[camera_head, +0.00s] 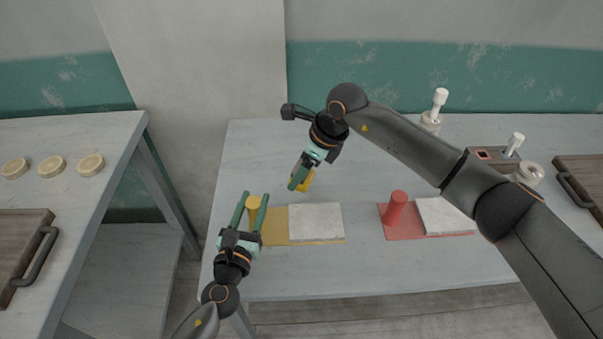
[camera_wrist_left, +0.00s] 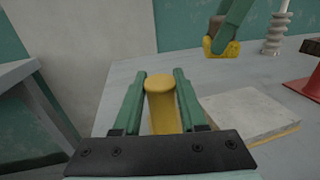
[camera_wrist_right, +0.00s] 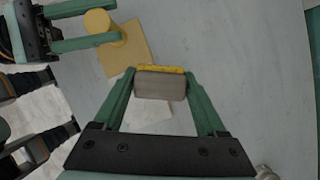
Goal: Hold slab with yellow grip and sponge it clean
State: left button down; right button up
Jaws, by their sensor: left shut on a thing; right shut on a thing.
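The yellow grip (camera_head: 253,206) is an upright cylinder at the left end of a yellow mat (camera_head: 276,226). My left gripper (camera_head: 251,208) is shut on it, with a finger on each side; the grip also shows in the left wrist view (camera_wrist_left: 162,105). A pale grey slab (camera_head: 315,222) lies flat on the mat, right of the grip. My right gripper (camera_head: 301,180) is shut on a yellow sponge (camera_head: 305,181) with a grey-brown face, seen in the right wrist view (camera_wrist_right: 160,84). The sponge is behind the slab in the head view and appears raised. It partly hides the slab (camera_wrist_right: 148,112) in the right wrist view.
A red grip (camera_head: 396,206) stands on a red mat (camera_head: 402,231) with a second pale slab (camera_head: 442,216). Small pale tools and a reddish box (camera_head: 488,156) stand at the back right. Side tables hold wooden boards (camera_head: 22,245) and round pale discs (camera_head: 51,166).

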dwell(0.4)
pick_arm(q)
jog(key=shift+c, duration=1.9)
grip_release()
jog(key=v, duration=1.2)
jog(key=shift+r, duration=0.1)
jog(key=shift+s, duration=0.1)
